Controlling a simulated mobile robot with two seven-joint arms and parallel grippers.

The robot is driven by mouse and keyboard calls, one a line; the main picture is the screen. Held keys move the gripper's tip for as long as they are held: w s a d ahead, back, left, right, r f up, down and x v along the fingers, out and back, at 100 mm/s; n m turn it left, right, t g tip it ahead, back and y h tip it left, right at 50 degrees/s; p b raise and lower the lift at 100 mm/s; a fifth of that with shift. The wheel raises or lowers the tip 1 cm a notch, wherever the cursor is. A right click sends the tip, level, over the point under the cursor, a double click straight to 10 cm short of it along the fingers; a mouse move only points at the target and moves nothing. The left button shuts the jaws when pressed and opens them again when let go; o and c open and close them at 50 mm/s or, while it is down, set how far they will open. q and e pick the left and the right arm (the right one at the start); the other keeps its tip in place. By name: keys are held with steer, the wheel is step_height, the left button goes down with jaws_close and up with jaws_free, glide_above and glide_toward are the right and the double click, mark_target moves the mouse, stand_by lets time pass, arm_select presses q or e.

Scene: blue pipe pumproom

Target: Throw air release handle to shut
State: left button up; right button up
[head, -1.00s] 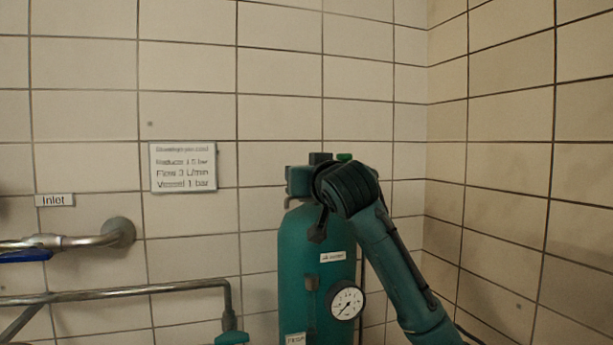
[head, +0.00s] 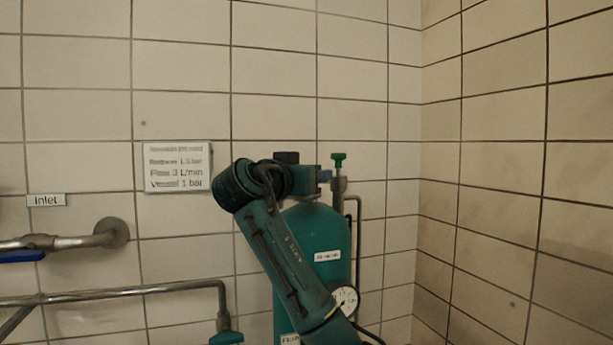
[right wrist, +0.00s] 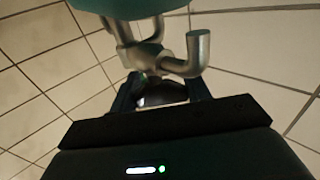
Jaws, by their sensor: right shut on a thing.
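A teal pressure vessel (head: 318,232) stands near the wall corner in the head view. A small valve with a green handle (head: 338,158) rises at its top right. In the right wrist view my right gripper (right wrist: 162,93) is shut on a small dark part, taken as the air release handle (right wrist: 160,94). Shadow hides its shape. Metal pipe fittings (right wrist: 190,60) lie just beyond the fingers. My left gripper is not in view.
A round gauge (head: 345,300) on the vessel is partly covered by my right arm. A thin pipe (head: 358,235) runs beside the vessel. A wall sign (head: 178,167), an Inlet label (head: 46,200) and steel pipes (head: 130,290) are at the left. The wall at right is bare.

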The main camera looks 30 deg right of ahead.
steer(key=m+g, duration=0.1)
steer(key=g, duration=0.1)
steer(key=m+g+h, duration=0.1)
steer(key=m+g, duration=0.1)
steer(key=m+g+h, duration=0.1)
steer(key=g, duration=0.2)
steer(key=shift+s+r+m, duration=0.1)
steer(key=shift+s+m, duration=0.2)
steer(key=shift+s+m+g, duration=0.15)
steer(key=shift+m+g, duration=0.65)
steer(key=shift+g, duration=0.45)
steer(key=shift+s+m+g, duration=0.15)
steer(key=shift+m+g, duration=0.65)
steer(key=shift+g, duration=0.45)
steer(key=shift+c, duration=0.2)
steer(key=shift+o, duration=0.2)
steer(key=shift+m+g+y, duration=0.3)
steer(key=shift+m+g, duration=0.1)
steer(key=shift+g, duration=0.2)
steer(key=o, duration=1)
steer(key=shift+c, duration=0.2)
steer(key=shift+d, duration=0.1)
